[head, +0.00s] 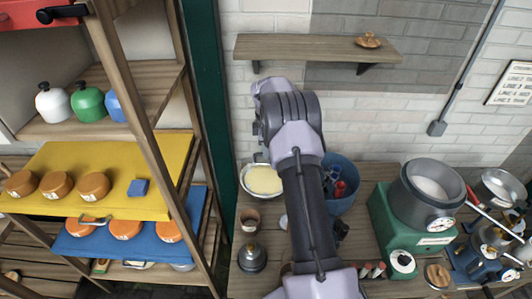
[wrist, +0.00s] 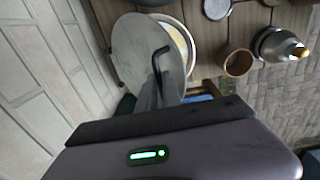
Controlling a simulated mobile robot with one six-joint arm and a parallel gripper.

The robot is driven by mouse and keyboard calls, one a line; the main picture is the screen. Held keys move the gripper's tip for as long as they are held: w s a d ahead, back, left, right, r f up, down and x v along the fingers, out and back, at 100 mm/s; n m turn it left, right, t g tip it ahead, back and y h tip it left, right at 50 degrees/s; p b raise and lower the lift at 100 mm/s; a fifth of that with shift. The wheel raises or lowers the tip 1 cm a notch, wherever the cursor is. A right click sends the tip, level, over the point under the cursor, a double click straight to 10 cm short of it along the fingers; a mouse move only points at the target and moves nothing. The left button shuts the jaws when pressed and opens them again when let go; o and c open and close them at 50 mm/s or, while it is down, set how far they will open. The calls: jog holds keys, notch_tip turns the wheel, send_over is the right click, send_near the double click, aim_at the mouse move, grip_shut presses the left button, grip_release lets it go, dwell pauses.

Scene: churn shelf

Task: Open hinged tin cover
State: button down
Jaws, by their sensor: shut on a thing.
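The tin (head: 261,181) is a round pale vessel with cream-coloured contents, on the wooden bench left of my arm in the head view. Its round grey cover (wrist: 133,50) stands raised and tilted in the wrist view, with a black bent handle (wrist: 160,60). The tin's rim and cream contents (wrist: 179,40) show behind the cover. My gripper (wrist: 163,84) is at the cover's handle and shut on the cover; its fingertips are hard to make out. In the head view my arm hides the gripper and most of the cover.
A brown cup (head: 249,220) and a metal canister (head: 252,257) stand in front of the tin. A blue bucket (head: 342,185) is right of my arm. A green machine (head: 396,225) stands further right. A wall shelf (head: 310,48) hangs above; shelving stands left.

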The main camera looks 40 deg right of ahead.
jog(key=shift+w+d+r+p, duration=0.45)
jog(key=shift+w+d+p, duration=0.15)
jog(key=shift+w+p, duration=0.25)
jog(key=shift+w+d+r+p, duration=0.45)
jog(key=shift+w+d+p, duration=0.15)
jog(key=shift+p, duration=0.35)
